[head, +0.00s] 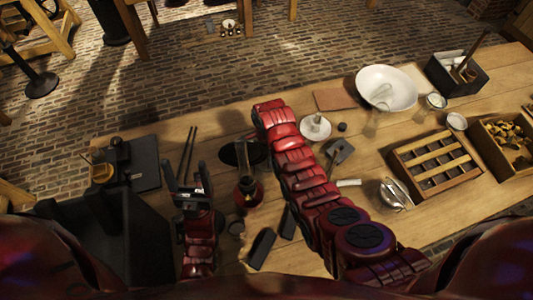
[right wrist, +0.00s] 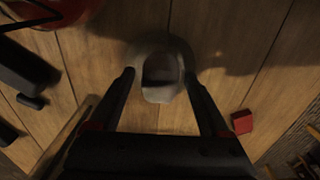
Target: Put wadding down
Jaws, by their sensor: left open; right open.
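In the right wrist view my right gripper (right wrist: 160,76) is open, with one finger on each side of a pale, greyish lump. The lump, which looks like the wadding (right wrist: 158,95), has a dark middle and appears to rest on the wooden table. Whether a finger touches it I cannot tell. In the head view my right arm hides the right gripper's fingers and the wadding cannot be made out. My left gripper (head: 190,195) is open and empty at the left of the table, beside a glass jar (head: 248,192) with dark red contents.
A small red block (right wrist: 242,122) lies right of the right gripper. On the table (head: 290,255) are a white bowl (head: 392,82), a slotted wooden tray (head: 437,168), a box of brass parts (head: 505,140) and a black device (head: 130,165). Dark tools lie near the jar.

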